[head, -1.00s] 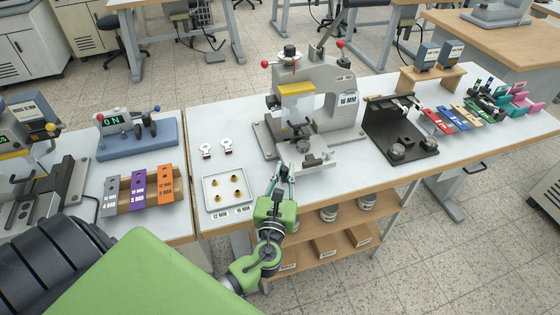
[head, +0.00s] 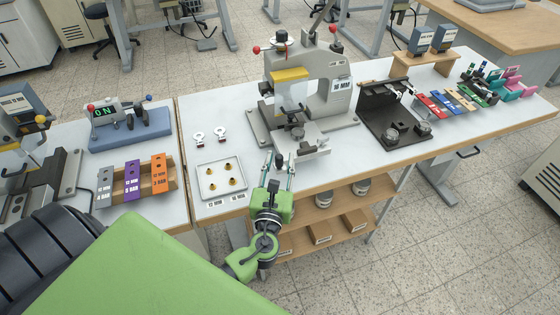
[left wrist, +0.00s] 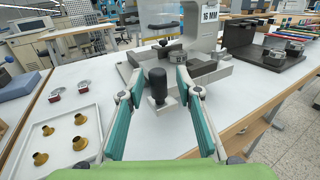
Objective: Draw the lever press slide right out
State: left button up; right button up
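The grey lever press (head: 335,103), labelled 16 MM, stands on the white bench. Its low slide plate (head: 312,142) lies at the front of its base. A black upright knob (left wrist: 157,84) is at the front of the slide and also shows in the head view (head: 279,160). My left gripper (left wrist: 156,88) reaches in from the front with its teal fingers open. The knob stands between the fingertips, with a gap showing on its left side; contact on the right is hard to tell. My right gripper is in neither view.
Left of my left gripper is a white tray (head: 207,194) with several brass pieces, and two small ringed parts (head: 221,133) lie behind it. A black fixture (head: 389,117) stands right of the press. The bench's front edge (left wrist: 253,118) runs close on the right.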

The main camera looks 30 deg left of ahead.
pick_arm(q)
jog(key=v, duration=1.2)
jog(key=shift+w, duration=0.1)
jog(key=s+f+n+g+h, duration=0.1)
jog(key=s+f+n+g, duration=0.2)
jog(key=f, duration=0.7)
jog(key=s+f+n+g+h, duration=0.1)
jog(key=s+f+n+g, duration=0.15)
jog(key=f, duration=0.85)
jog(key=s+f+n+g+h, duration=0.1)
jog(key=s+f+n+g, duration=0.2)
jog(key=f, duration=0.7)
jog(key=s+f+n+g+h, duration=0.2)
jog(key=s+f+n+g, duration=0.1)
jog(key=s+f+n, duration=0.6)
jog(key=s+f+n+g+h, duration=0.1)
jog(key=s+f+n+g, duration=0.3)
jog(key=s+f+n, duration=0.6)
jog(key=s+n, duration=0.1)
jog(key=s, duration=0.5)
jog(key=shift+d+f+n+h, duration=0.35)
jog(key=shift+h, duration=0.05)
jog(key=shift+s, duration=0.1)
